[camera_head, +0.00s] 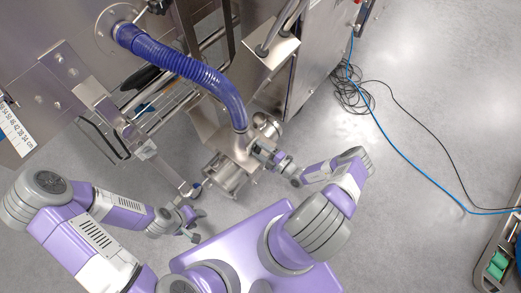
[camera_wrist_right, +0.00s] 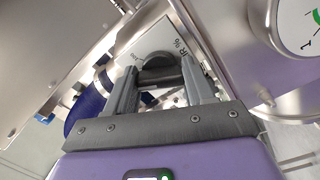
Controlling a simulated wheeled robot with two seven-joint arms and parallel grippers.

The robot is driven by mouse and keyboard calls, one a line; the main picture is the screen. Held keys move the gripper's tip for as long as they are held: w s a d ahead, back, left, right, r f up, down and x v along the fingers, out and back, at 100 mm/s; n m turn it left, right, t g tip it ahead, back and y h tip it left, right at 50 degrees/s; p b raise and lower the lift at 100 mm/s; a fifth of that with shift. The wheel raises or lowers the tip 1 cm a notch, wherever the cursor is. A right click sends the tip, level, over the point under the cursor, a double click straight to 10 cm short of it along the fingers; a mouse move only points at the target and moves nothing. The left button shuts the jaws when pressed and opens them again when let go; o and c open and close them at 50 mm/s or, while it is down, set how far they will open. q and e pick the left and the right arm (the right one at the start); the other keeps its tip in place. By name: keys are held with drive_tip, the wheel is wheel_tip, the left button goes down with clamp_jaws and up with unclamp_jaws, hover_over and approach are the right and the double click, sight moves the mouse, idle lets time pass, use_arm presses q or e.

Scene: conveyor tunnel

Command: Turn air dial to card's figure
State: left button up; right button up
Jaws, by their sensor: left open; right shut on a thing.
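In the right wrist view a dark round dial (camera_wrist_right: 158,62) sits on a pale plate (camera_wrist_right: 132,42) with partly hidden lettering that includes "R %". My right gripper (camera_wrist_right: 160,80) has a finger on either side of the dial and is shut on it. The dial's pointer and setting cannot be read. In the head view my right gripper (camera_head: 262,151) is at the metal unit below the purple hose, and its fingertips are hard to make out. My left gripper (camera_head: 194,223) is open and empty above the floor. I cannot make out a card with a figure.
A purple ribbed hose (camera_head: 185,65) runs to the metal unit (camera_head: 232,172). A round gauge (camera_wrist_right: 300,25) is beside the plate. A white scale label (camera_head: 15,131) is at far left. Cables (camera_head: 352,95) lie on the floor; open floor is at right.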

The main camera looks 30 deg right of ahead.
drive_tip(key=shift+m, duration=0.3)
drive_tip(key=o, duration=1)
drive_tip(key=shift+o, duration=0.2)
